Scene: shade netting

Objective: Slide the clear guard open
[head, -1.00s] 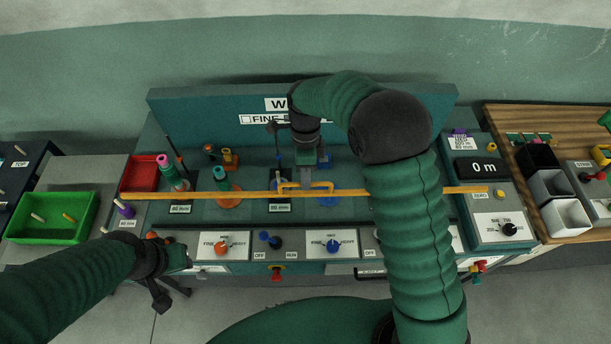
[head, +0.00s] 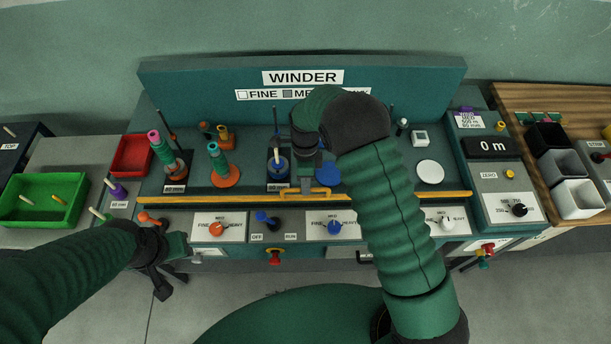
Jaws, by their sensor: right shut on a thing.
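The clear guard shows mainly as its yellow top rail (head: 400,194), which runs across the front of the green winder. Its clear pane is hard to make out. A yellow handle (head: 329,190) stands at the rail's middle. My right gripper (head: 306,183) is shut on this handle. The arm's bulky links hide part of the deck behind it. My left gripper (head: 168,270) hangs low at the front left of the winder, apart from the guard. Its fingers are dark, and their gap is unclear.
Spools, including a green one (head: 217,160), stand on the deck behind the rail. Below are knobs, such as an orange one (head: 216,229). A green tray (head: 45,200) and red tray (head: 131,156) lie left. Bins (head: 577,199) and a meter box (head: 491,147) stand right.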

